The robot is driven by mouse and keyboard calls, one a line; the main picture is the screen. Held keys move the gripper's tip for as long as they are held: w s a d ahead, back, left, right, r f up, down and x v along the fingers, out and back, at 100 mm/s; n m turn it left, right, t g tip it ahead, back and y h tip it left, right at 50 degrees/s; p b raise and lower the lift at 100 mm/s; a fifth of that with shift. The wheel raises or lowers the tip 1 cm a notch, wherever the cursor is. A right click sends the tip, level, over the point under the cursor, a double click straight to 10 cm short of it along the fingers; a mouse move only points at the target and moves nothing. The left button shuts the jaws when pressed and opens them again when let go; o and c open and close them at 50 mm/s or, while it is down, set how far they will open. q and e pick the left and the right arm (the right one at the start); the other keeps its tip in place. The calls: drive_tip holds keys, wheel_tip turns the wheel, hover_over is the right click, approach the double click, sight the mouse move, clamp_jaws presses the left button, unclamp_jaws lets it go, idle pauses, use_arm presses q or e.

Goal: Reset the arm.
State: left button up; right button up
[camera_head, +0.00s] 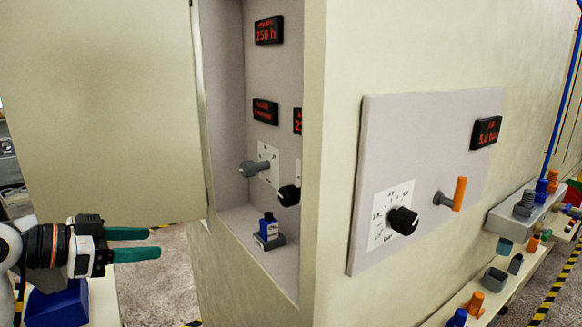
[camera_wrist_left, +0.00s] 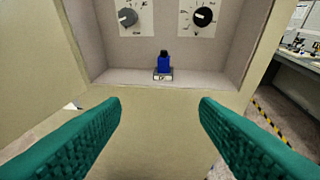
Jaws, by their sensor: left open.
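My left gripper (camera_head: 132,244) reaches in from the left in the head view, with its green fingers apart and nothing between them. In the left wrist view the two green fingers (camera_wrist_left: 160,118) frame the recess of the machine. The gripper is apart from the bottle and outside the recess. My right gripper is not in view.
The open cabinet door (camera_head: 105,110) stands behind the left gripper. A side panel (camera_head: 430,150) carries a black knob (camera_head: 404,220) and an orange-handled lever (camera_head: 459,194). Recess knobs sit above the bottle. A shelf (camera_head: 520,215) with small parts runs along the right.

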use_arm(q)
drive_tip(key=w+a+f+n+y, duration=0.2)
drive_tip(key=w+f+n, duration=0.2)
drive_tip(key=f, duration=0.8)
drive_tip(key=w+a+f+n+y, duration=0.15)
drive_tip(key=w+f+n, duration=0.3)
drive_tip(key=f, duration=0.85)
drive_tip(key=s+a+f+n+g+y, duration=0.1)
drive_tip(key=s+f+y, duration=0.15)
drive_tip(key=f, duration=0.95)
drive_tip(key=s+f+n+g+y, duration=0.15)
drive_tip(key=s+f, duration=0.25)
drive_tip(key=f, duration=0.8)
drive_tip(key=s+d+f+g+y, duration=0.1)
drive_tip(key=s+f+g+y, duration=0.2)
drive_tip(key=s+f, duration=1.5)
drive_tip(key=s+d+f+m+g, duration=0.1)
drive_tip(key=s+d+f, duration=0.1)
drive_tip(key=s, duration=0.7)
drive_tip(key=s+d+f+m, duration=0.1)
drive_tip(key=s+d+f, duration=0.1)
drive_tip(key=s+f, duration=0.3)
drive_tip(key=s+d+f+m+g, duration=0.1)
drive_tip(key=s+f, duration=0.3)
drive_tip(key=s, duration=1)
drive_tip(key=shift+d+g, duration=0.35)
drive_tip(key=shift+d, duration=0.5)
